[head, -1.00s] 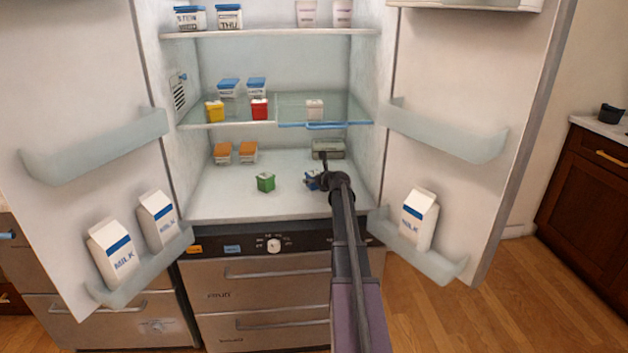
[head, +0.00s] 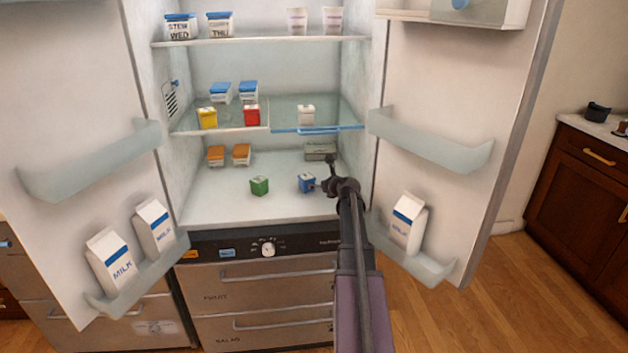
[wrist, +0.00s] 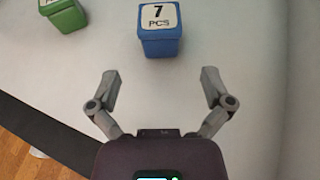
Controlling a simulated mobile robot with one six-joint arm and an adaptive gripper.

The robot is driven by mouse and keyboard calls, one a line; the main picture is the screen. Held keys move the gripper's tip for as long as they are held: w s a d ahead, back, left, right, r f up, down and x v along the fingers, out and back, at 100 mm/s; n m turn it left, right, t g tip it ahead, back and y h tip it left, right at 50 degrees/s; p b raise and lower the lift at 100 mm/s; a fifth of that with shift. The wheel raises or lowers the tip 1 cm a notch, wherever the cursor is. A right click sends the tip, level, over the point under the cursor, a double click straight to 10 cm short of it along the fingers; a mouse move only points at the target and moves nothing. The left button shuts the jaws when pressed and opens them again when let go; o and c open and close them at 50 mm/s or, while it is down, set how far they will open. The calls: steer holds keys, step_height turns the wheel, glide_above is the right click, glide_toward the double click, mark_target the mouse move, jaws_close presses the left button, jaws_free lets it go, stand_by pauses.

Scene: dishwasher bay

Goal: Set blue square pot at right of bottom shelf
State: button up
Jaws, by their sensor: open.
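The blue square pot (head: 306,183) stands upright on the bottom shelf (head: 225,205) of the fridge, right of the middle. In the wrist view the blue pot (wrist: 160,30) has a white lid label reading "7 PCS" and sits beyond the fingertips, apart from them. My gripper (head: 330,186) is just right of the pot in the head view. In the wrist view my gripper (wrist: 160,85) is open and empty, its two fingers spread with bare shelf between them.
A green pot (head: 259,186) stands left of the blue one. Two orange-lidded tubs (head: 228,155) and a grey-green box (head: 320,151) are farther back. A glass shelf (head: 300,113) hangs above. The right door (head: 440,110) stands open beside my arm.

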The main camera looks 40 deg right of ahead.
steer(key=shift+v, duration=0.8)
steer(key=a+f+n+y, duration=0.1)
steer(key=a+n, duration=0.2)
steer(key=a, duration=0.2)
steer(key=a+f+n+g+y, duration=0.1)
steer(key=a+n, duration=0.2)
steer(key=a, duration=0.2)
steer(key=w+a+f+n+g+y, duration=0.1)
steer(key=a+n, duration=0.2)
steer(key=a, duration=0.3)
steer(key=shift+a+f, duration=0.15)
steer(key=shift+f, duration=0.15)
steer(key=s+a+f+n+g+y, duration=0.1)
steer(key=s+a+f+n+g, duration=0.1)
steer(key=a+n, duration=0.4)
steer(key=s+a+f+n+g+y, duration=0.15)
steer(key=a+n, duration=0.25)
steer(key=a, duration=0.5)
steer(key=s+a+f+n+g+h, duration=0.1)
steer(key=s+a+n+g, duration=0.3)
steer(key=s+a+n, duration=0.4)
steer(key=s+a+f+n+g+h, duration=0.2)
steer(key=s+a+f+n+g, duration=0.1)
steer(key=s+a+n, duration=0.6)
steer(key=shift+a+f+n+g, duration=0.25)
steer(key=shift+a+n+g, duration=0.2)
steer(key=shift+a+n, duration=0.55)
steer(key=shift+r, duration=0.1)
step_height(320, 180, up, 15)
steer(key=p, duration=1.5)
